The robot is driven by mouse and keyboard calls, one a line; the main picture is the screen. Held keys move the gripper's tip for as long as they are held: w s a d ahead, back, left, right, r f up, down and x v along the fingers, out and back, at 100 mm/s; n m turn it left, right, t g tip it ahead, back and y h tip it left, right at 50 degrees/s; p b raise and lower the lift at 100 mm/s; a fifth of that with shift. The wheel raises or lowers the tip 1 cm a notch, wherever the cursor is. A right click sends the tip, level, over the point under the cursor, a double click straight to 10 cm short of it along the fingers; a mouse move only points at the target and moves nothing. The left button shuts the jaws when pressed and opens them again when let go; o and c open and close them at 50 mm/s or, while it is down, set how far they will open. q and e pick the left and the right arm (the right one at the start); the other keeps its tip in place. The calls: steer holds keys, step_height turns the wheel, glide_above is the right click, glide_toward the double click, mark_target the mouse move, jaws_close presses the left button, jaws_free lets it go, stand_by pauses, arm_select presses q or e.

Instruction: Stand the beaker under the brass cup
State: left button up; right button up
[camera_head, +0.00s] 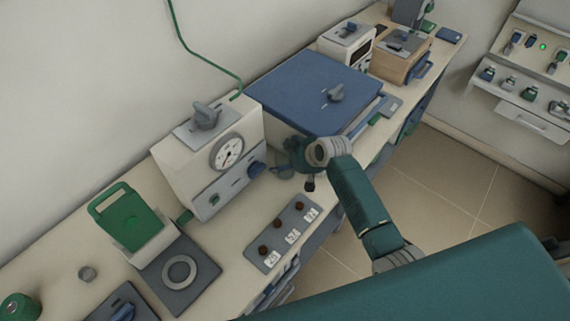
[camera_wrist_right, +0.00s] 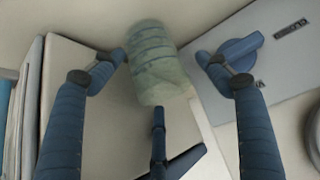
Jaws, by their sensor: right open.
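The beaker (camera_wrist_right: 157,72) is a pale green, see-through ribbed cylinder in the right wrist view. In the head view it is a small glassy shape (camera_head: 283,172) on the bench, partly covered by my right gripper. My right gripper (camera_head: 297,160) is between the white gauge box and the blue furnace. In the right wrist view the fingers of my right gripper (camera_wrist_right: 162,60) are apart on either side of the beaker, with gaps visible. I cannot make out a brass cup in either view. My left gripper is not in view.
The white gauge box (camera_head: 205,155) stands left of the gripper, the blue furnace (camera_head: 312,92) behind and right. A panel with dark knobs (camera_head: 283,234) lies in front. A grey plate with a ring (camera_head: 180,272) and green-handled box (camera_head: 132,223) are farther left.

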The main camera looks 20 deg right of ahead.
steer(key=shift+w+a+f, duration=0.1)
steer(key=shift+w+f, duration=0.15)
steer(key=shift+f, duration=0.05)
steer(key=shift+s, duration=0.1)
steer(key=c, duration=1.2)
steer(key=shift+r, duration=0.1)
step_height(320, 180, up, 28)
steer(key=b, duration=0.5)
steer(key=s+f+n+g+y+b, duration=0.1)
steer(key=s+f+n+b, duration=0.1)
steer(key=s, duration=0.5)
steer(key=s+d+f+n+y+b, duration=0.1)
steer(key=s+f+n, duration=0.1)
steer(key=s, duration=0.6)
steer(key=s+f+n+g+y+b, duration=0.1)
steer(key=s+f+n+b, duration=0.1)
steer(key=s+f, duration=0.2)
steer(key=shift+s+d+f+g+b, duration=0.15)
steer(key=shift+s+g+b, duration=0.15)
steer(key=shift+s, duration=1.5)
